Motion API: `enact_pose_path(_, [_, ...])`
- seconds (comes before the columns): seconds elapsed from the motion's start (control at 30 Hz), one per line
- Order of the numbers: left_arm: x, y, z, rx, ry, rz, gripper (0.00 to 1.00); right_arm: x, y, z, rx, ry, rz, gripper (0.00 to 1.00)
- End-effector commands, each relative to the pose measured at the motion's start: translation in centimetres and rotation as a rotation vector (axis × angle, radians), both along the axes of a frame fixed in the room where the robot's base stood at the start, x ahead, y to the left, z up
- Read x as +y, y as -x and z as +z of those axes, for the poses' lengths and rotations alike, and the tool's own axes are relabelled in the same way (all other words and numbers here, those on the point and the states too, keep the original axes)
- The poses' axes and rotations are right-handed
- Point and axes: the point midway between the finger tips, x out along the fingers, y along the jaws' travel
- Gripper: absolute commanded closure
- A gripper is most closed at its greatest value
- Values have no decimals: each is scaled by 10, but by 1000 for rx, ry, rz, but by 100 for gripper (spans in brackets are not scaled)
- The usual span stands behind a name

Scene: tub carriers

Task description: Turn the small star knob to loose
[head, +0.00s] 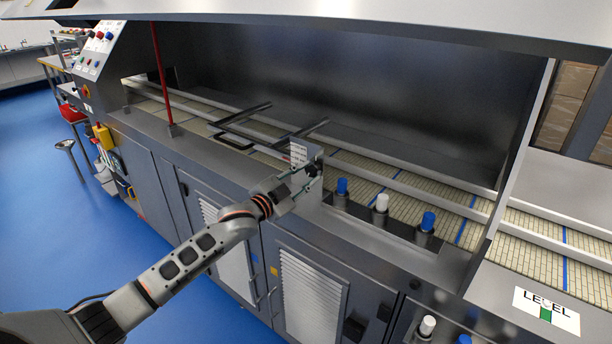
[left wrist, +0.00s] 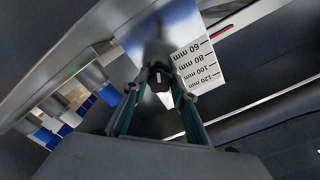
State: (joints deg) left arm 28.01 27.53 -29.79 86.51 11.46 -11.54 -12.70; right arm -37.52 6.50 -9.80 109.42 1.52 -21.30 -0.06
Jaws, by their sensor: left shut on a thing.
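The small star knob (left wrist: 160,77) is black with a pale mark on its face. It shows between the fingertips of my left gripper (left wrist: 161,88) in the left wrist view. My left gripper also shows in the head view (head: 307,179), where its fingers reach a metal bracket on the machine's front ledge. The gripper is shut on the knob. In the head view the knob (head: 317,167) is small, dark and partly hidden by the fingers. A white scale plate (left wrist: 196,67) marked 60 to 120 mm is beside the knob. My right gripper is not in view.
Blue and white capped posts (head: 381,203) stand on the ledge to the right of the bracket. A red upright rod (head: 160,65) stands to the left. Dark rails (head: 240,114) cross the slatted conveyor (head: 400,204) behind. A hood overhangs the machine. Blue floor is open at left.

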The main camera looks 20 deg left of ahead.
Motion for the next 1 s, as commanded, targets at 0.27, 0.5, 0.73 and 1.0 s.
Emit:
enact_pose_path(0.27, [0,0,-1,0,-2,1,57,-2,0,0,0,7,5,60])
enact_pose_path(0.5, [1,2,-1,0,-2,1,57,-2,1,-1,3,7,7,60])
enact_pose_path(0.73, [11,29,-2,2,-4,0,57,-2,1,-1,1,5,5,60])
enact_pose_path(1.0, [29,80,-2,3,-3,1,57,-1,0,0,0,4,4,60])
